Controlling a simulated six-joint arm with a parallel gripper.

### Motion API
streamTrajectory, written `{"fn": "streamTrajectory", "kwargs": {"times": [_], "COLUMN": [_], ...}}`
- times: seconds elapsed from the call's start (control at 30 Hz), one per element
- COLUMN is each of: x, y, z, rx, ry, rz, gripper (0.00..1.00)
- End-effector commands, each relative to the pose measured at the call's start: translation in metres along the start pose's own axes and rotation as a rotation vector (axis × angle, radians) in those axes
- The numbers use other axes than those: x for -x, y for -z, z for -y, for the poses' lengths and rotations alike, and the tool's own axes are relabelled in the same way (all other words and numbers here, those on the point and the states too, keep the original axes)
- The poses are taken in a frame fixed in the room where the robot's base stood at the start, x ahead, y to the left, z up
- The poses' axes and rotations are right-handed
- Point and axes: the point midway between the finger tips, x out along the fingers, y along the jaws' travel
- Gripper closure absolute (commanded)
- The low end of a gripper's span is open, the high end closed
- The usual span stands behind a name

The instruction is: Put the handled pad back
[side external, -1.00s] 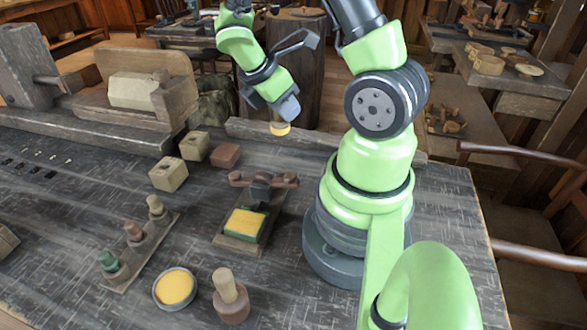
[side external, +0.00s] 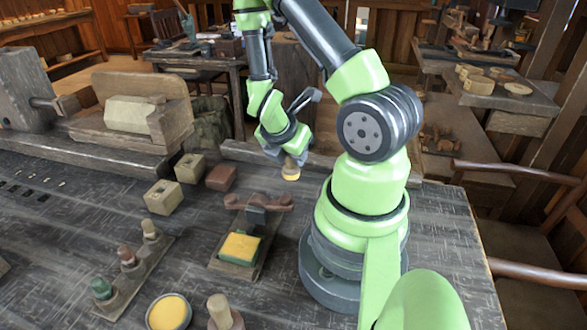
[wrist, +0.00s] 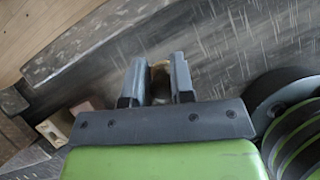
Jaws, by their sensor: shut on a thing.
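The handled pad (side external: 291,175) has a brown handle and a round yellow pad underneath. My gripper (side external: 288,160) is shut on its handle and holds it above the back of the bench, pad side down. In the wrist view my gripper (wrist: 158,88) closes around a tan piece, the handle (wrist: 160,72); the pad is hidden there. A wooden stand (side external: 232,268) holds a yellow and green block (side external: 241,247) at its front. A brown forked rest (side external: 258,202) stands at its back, with a dark piece at its middle. The held pad is behind and right of this rest.
A round dish of yellow stuff (side external: 168,312) and a peg-handled tool (side external: 219,308) are at the front. A rack (side external: 130,278) with several pegs is left. Pale blocks (side external: 163,197) and a red-brown block (side external: 221,178) sit left of the rest. A beam (side external: 240,151) edges the back.

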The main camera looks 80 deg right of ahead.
Motion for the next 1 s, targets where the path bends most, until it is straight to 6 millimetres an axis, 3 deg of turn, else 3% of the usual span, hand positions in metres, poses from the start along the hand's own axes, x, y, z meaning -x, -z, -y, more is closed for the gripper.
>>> {"fn": "streamTrajectory", "kwargs": {"times": [0.33, 0.77, 0.8, 0.9, 1.0], "x": [-0.03, -0.036, -0.036, -0.036, -0.036], "y": [0.018, 0.021, 0.021, 0.021, 0.021], "z": [0.001, 0.0, 0.0, 0.0, 0.0], "rx": [0.002, -0.001, -0.001, -0.001, -0.001], "ry": [0.002, -0.001, -0.002, -0.002, -0.002], "rz": [-0.001, 0.0, 0.0, 0.0, 0.0], "gripper": [1.0, 1.0, 0.75, 0.52, 0.52]}}
